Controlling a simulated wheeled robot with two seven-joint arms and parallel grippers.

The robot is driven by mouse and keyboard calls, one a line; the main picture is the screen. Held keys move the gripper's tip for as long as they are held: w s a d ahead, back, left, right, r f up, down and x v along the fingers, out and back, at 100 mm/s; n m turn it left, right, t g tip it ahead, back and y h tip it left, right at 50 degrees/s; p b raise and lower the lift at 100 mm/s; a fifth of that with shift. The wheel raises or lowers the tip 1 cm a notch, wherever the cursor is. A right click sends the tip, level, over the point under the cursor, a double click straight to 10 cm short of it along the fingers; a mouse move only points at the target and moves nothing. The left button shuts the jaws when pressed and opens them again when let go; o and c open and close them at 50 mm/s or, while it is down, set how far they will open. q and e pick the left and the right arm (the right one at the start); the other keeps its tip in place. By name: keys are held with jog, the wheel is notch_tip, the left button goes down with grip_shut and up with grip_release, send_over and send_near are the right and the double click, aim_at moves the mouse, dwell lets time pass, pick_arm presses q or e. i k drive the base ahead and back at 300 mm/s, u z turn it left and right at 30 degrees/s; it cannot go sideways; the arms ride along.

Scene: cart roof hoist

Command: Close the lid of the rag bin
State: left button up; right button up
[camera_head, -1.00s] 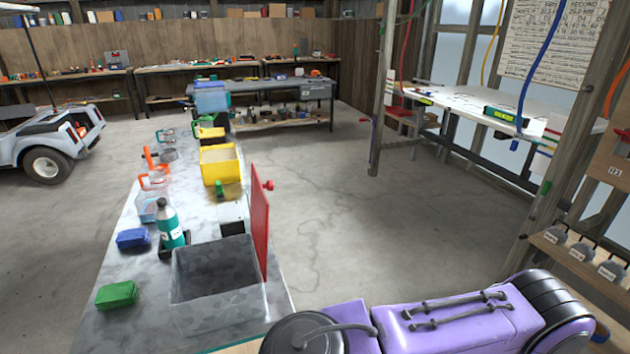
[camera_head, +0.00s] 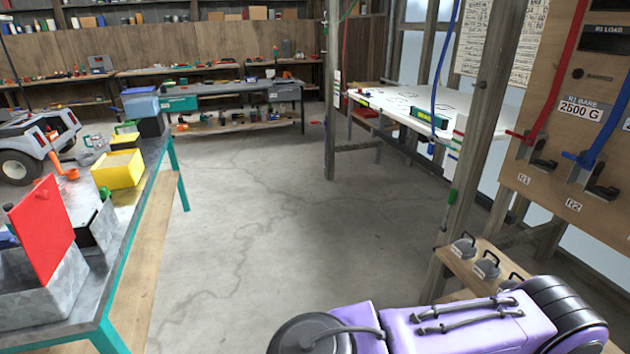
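The rag bin (camera_head: 50,295) is a grey, mottled open box at the left edge of the picture, on the near end of the long workbench. Its red lid (camera_head: 40,228) stands up, open, at the bin's right side, with a small red knob on its face. The left part of the bin is cut off by the picture edge, and the lid hides part of its opening. Neither of my grippers is in view.
The grey workbench (camera_head: 142,195) with teal legs runs away from the bin and holds a yellow bin (camera_head: 119,169). The concrete floor to its right is clear. A wooden post (camera_head: 470,150) and a board with hooks (camera_head: 560,130) stand at right.

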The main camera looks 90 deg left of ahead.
aim_at(41, 222)
jog(key=i, duration=0.15)
jog(key=u, duration=4.5)
jog(key=i, duration=1.65)
jog(key=z, duration=0.5)
jog(key=k, duration=1.15)
jog(key=z, duration=0.55)
